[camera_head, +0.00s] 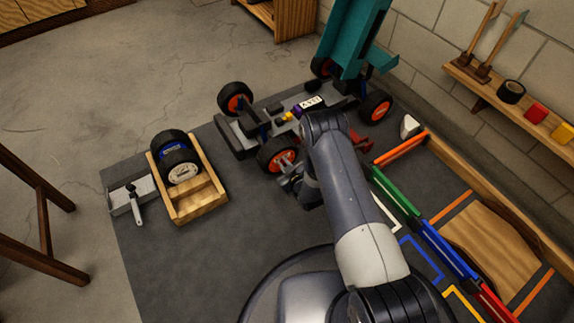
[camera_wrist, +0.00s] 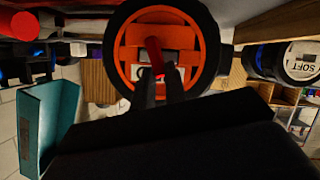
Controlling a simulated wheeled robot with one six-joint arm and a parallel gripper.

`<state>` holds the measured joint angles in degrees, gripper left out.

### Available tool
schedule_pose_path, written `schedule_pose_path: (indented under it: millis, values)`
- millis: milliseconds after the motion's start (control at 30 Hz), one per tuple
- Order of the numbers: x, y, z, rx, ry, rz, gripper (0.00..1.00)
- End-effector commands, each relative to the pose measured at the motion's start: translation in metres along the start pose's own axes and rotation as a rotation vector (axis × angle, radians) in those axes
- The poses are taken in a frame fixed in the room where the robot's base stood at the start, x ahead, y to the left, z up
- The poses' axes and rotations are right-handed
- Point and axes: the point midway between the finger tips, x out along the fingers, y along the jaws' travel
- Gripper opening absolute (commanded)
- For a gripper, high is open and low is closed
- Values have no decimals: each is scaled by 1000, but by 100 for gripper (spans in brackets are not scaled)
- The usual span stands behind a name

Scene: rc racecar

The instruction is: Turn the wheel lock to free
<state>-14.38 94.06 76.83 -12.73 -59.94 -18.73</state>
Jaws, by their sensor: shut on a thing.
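The RC car (camera_head: 236,137) stands on the dark mat with its body shell off. Its near wheel (camera_head: 271,167) has a black tyre and an orange hub, and it fills the top middle of the wrist view (camera_wrist: 208,38). The wheel lock (camera_wrist: 154,52) is a small red bar at the hub's centre, over a pale plate. My gripper (camera_wrist: 164,80) is shut on the lock, with its dark fingers reaching up to the lower part of the bar.
A teal body shell (camera_head: 350,45) leans up behind the car. A wooden crate (camera_head: 217,207) with wheels stands left, beside a grey tray (camera_head: 146,188) with a tool. Coloured bars (camera_head: 402,200) lie right of my arm. Mat between crate and arm is clear.

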Motion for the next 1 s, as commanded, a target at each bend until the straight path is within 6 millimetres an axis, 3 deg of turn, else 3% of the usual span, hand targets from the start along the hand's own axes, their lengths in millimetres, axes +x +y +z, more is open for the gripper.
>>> schedule_pose_path:
  millis: [1000]
  values:
    - [4,-23,12,-880,-1,363,0]
